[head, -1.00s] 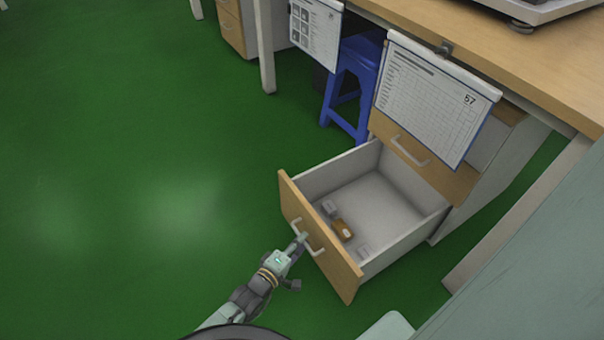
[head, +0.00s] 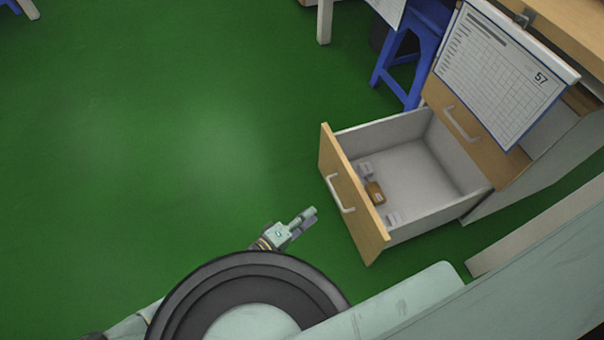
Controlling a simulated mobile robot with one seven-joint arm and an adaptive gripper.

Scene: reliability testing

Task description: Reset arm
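My gripper (head: 308,216) is in the lower middle of the head view, over the green floor. It is apart from the drawer handle (head: 340,194), to the left of and below it. Its fingers look close together, but they are too small to tell whether they are open or shut. My arm runs back from it and is partly hidden behind my dark round body part.
An open drawer (head: 446,208) with a wooden front holds a brown item (head: 375,192) and small pale items. A blue stool (head: 408,50) and a clipboard sheet (head: 495,75) are beyond it. Green floor (head: 150,150) on the left is clear.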

